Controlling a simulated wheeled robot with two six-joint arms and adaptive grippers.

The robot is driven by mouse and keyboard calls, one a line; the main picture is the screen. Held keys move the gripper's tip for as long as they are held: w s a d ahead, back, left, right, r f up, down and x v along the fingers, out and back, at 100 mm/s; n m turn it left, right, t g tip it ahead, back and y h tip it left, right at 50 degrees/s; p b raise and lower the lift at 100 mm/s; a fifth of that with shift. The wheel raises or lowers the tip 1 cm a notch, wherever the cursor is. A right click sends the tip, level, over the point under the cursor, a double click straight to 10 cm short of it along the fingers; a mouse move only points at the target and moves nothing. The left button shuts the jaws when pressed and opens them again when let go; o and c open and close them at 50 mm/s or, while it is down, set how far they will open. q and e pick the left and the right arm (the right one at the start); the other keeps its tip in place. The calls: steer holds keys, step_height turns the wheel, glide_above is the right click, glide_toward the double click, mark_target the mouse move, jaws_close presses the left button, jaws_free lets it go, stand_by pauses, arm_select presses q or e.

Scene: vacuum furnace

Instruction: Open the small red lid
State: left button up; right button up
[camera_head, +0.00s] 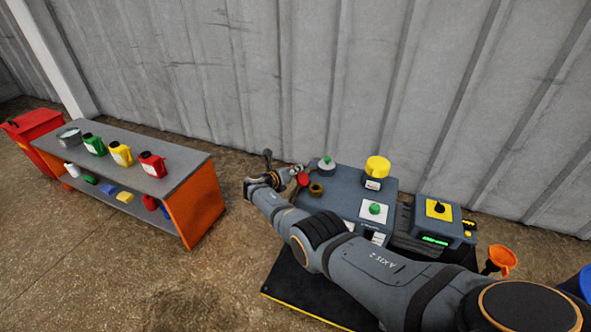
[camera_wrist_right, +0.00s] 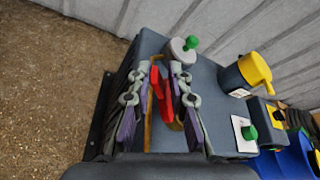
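The small red lid (camera_head: 303,178) is at the left end of the grey-blue machine, beside a round brass-coloured opening (camera_head: 316,188). It appears tilted up off that opening. In the right wrist view the red lid (camera_wrist_right: 156,82) stands between the two fingers of my right gripper (camera_wrist_right: 161,85). The fingers are apart, with gaps beside the lid; whether one pad touches it I cannot tell. In the head view my right gripper (camera_head: 283,176) is at the machine's left edge, partly hiding the lid area. My left gripper is not in view.
The machine carries a green knob (camera_head: 375,209), a yellow-capped part (camera_head: 376,170) and a grey cap with a green top (camera_head: 326,163). A control box (camera_head: 439,211) stands right. A grey shelf (camera_head: 187,170) with several containers stands left. Open floor lies between.

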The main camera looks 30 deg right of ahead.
steer(key=shift+d+r, duration=0.1)
steer(key=shift+r, duration=0.05)
steer(key=v, duration=0.7)
steer(key=shift+s+a, duration=0.15)
steer(key=shift+a, duration=0.1)
